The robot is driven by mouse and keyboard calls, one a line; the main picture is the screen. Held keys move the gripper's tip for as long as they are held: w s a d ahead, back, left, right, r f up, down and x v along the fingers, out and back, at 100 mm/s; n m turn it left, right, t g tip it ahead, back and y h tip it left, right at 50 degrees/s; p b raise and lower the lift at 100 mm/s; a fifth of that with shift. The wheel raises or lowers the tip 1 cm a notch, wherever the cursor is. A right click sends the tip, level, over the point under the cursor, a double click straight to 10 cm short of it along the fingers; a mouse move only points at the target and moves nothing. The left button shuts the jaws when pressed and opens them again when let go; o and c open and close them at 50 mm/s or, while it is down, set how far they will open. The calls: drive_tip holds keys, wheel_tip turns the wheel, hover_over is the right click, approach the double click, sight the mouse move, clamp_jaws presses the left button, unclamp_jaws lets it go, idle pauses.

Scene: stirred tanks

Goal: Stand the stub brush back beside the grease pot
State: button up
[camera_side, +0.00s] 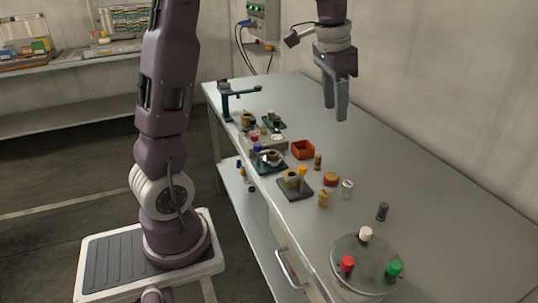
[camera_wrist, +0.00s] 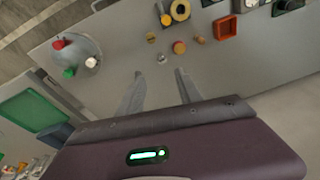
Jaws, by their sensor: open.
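My gripper (camera_side: 335,110) hangs high above the bench, pointing down, open and empty; in the wrist view its two fingers (camera_wrist: 159,76) stand apart. A small tan, stubby piece (camera_side: 323,198), possibly the stub brush, stands upright beside the dark square mat; it also shows in the wrist view (camera_wrist: 151,37). A low, round red-and-yellow pot (camera_side: 331,180), possibly the grease pot, sits just behind it and shows in the wrist view (camera_wrist: 179,47). I cannot tell for certain which pieces are the brush and the pot. My gripper touches none of them.
An orange tray (camera_side: 303,149) is behind. A round tank (camera_side: 350,252) with red, white and green caps stands at the front. The bench's right side is clear.

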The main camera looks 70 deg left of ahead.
drive_tip(key=s+d+r+t, duration=0.2)
drive_tip(key=s+d+r, duration=0.1)
drive_tip(key=s+d, duration=0.8)
drive_tip(key=s+d+f+n+t, duration=0.1)
drive_tip(key=s+f, duration=0.3)
drive_tip(key=s, duration=0.8)
drive_tip(key=shift+s+d+n+h, duration=0.2)
drive_tip(key=shift+d+n+h, duration=0.1)
drive_tip(key=shift+d, duration=0.25)
